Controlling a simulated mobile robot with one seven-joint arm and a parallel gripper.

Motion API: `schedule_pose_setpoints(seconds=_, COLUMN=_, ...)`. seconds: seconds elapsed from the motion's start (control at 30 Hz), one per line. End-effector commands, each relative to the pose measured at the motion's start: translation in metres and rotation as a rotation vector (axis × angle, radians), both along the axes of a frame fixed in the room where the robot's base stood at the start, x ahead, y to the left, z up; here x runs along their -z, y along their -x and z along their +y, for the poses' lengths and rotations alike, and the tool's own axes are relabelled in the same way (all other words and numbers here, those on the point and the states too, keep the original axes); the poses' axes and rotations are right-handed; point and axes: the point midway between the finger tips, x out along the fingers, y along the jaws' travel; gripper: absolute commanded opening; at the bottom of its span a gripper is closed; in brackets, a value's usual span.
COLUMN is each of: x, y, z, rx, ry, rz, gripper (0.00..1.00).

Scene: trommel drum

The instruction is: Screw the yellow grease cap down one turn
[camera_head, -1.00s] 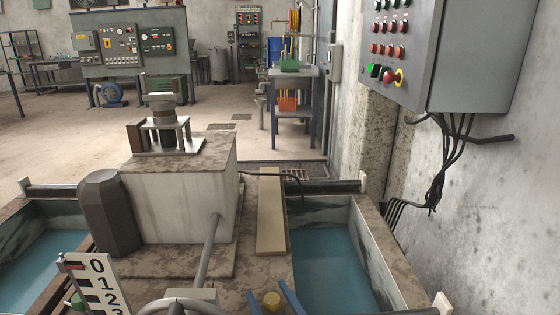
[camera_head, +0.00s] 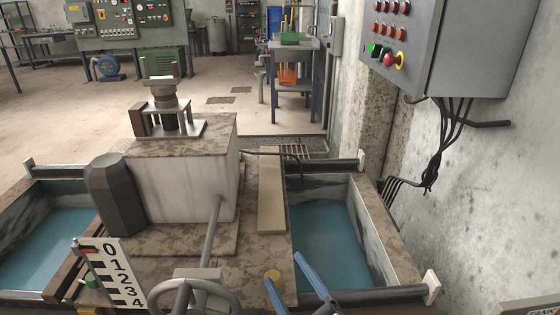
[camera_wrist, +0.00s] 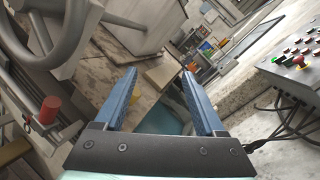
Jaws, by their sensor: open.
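My gripper (camera_head: 282,268) reaches in from the bottom edge with two long blue fingers spread apart. In the picture the left fingertip overlaps or lies right beside the cap; I cannot tell whether they touch.
A scale board (camera_head: 115,275) with numbers stands left of the handwheel. Blue-water troughs lie on both sides, the right one (camera_head: 325,235) close to my fingers. A grey control box (camera_head: 455,50) hangs on the right wall. A red knob (camera_wrist: 50,109) shows in the wrist view.

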Motion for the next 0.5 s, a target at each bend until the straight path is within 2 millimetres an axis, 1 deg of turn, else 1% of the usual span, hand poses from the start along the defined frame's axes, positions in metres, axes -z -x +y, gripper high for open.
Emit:
schedule_pose_setpoints(seconds=0.03, x=-0.013, y=-0.004, z=0.002, rx=0.001, ry=0.059, rz=-0.029, gripper=0.72)
schedule_pose_setpoints(seconds=0.2, x=-0.046, y=-0.013, z=0.005, rx=0.016, ry=0.258, rz=-0.12, gripper=0.72)
schedule_pose_setpoints(seconds=0.5, x=-0.104, y=-0.025, z=0.011, rx=0.058, ry=0.583, rz=-0.273, gripper=0.72)
